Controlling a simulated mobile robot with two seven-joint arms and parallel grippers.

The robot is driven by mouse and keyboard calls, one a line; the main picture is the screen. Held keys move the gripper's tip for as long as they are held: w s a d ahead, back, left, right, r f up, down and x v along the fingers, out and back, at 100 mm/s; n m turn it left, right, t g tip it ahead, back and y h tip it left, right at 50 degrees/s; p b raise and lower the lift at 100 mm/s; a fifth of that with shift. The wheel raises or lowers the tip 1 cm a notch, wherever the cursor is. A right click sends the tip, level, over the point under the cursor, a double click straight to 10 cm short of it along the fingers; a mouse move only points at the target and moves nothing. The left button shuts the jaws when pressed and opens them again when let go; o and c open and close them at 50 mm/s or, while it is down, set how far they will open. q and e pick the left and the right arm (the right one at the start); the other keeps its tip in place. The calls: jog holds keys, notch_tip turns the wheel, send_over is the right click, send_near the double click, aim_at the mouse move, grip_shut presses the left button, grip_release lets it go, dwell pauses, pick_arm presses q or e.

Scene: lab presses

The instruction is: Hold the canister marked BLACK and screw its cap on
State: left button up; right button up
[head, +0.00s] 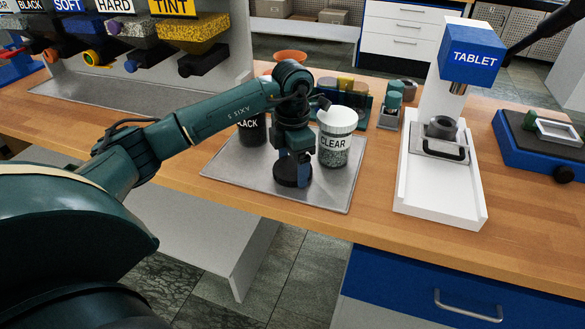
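The canister marked BLACK (252,134) stands upright on a grey metal tray (334,196), partly hidden behind my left arm; its top is covered from view. A dark round cap (292,178) lies on the tray in front, to the right of that canister. My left gripper (293,168) points down right over this cap, with its fingers at it. I cannot tell whether the fingers are closed on it. A CLEAR canister (334,149) with a white cap stands just right of the gripper.
A white press marked TABLET (474,57) stands to the right, with a blue-based device (540,145) beyond it. Small coloured items (352,92) and an orange bowl (290,57) sit behind the tray. Labelled dispensers (190,35) stand at the left. The front wood strip is clear.

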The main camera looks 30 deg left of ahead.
aim_at(293, 168)
pick_arm(q)
jog(key=c, duration=0.4)
notch_tip(293, 168, up, 10)
dwell(0.5)
